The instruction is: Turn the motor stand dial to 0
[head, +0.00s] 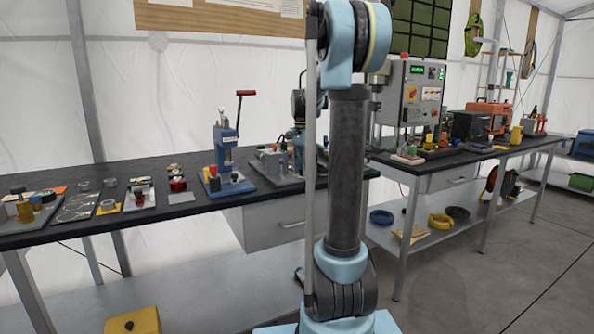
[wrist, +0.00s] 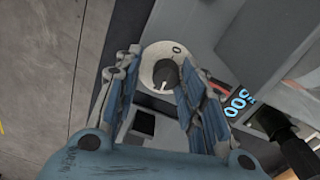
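The dial (wrist: 166,73) shows in the wrist view as a dark grey knob on a pale round plate. A mark like a 0 stands on the plate's upper edge. The knob's white pointer line points down in the picture, away from that mark. My gripper (wrist: 160,66) is open, with one finger on the left of the knob and one on the right. I cannot tell whether either finger touches it. In the head view, my arm covers much of the middle and I cannot make out the dial.
A display with cyan digits (wrist: 238,104) ending in 500 sits right of the dial, beside a black cylindrical part (wrist: 297,153). In the head view, a blue press (head: 226,160) with a red handle stands on the black bench (head: 190,207). Grey floor is clear at right.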

